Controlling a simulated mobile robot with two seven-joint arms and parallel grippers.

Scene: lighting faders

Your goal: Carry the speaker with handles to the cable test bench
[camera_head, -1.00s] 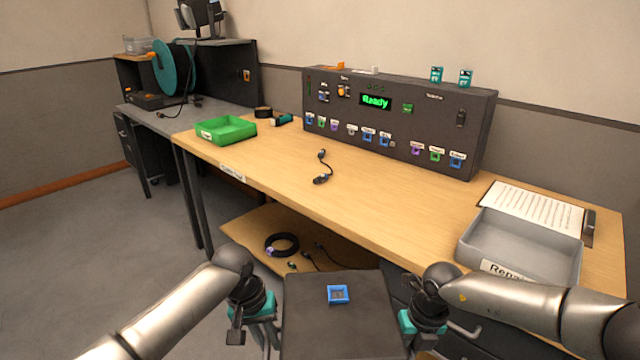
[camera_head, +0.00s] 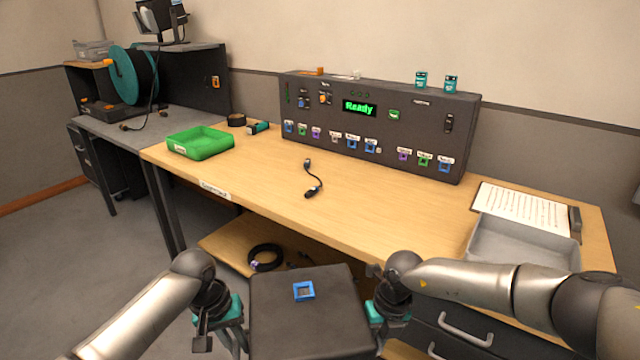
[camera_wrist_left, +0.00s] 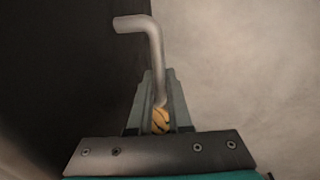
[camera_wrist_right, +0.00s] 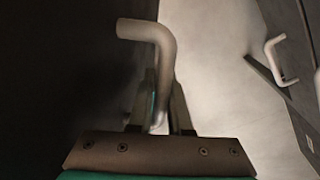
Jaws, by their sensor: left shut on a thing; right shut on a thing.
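The speaker (camera_head: 305,318) is a dark box with a blue-framed socket on its top, held low in front of me between my two arms. My left gripper (camera_head: 236,322) is at its left side, shut on a grey bent handle (camera_wrist_left: 155,55). My right gripper (camera_head: 374,314) is at its right side, shut on the other handle (camera_wrist_right: 160,60). The cable test bench (camera_head: 400,215) is the wooden table ahead, with a dark tester panel (camera_head: 330,150) showing a green "Ready". The speaker is in front of the bench's near edge, and its underside is hidden.
On the bench are a green tray (camera_head: 200,143), a short black cable (camera_head: 312,178), a grey tray (camera_head: 520,243) and a paper sheet (camera_head: 522,208). The bench's middle front is clear. A lower shelf (camera_head: 225,242) holds coiled cable. Drawers with handles (camera_head: 466,330) are at right.

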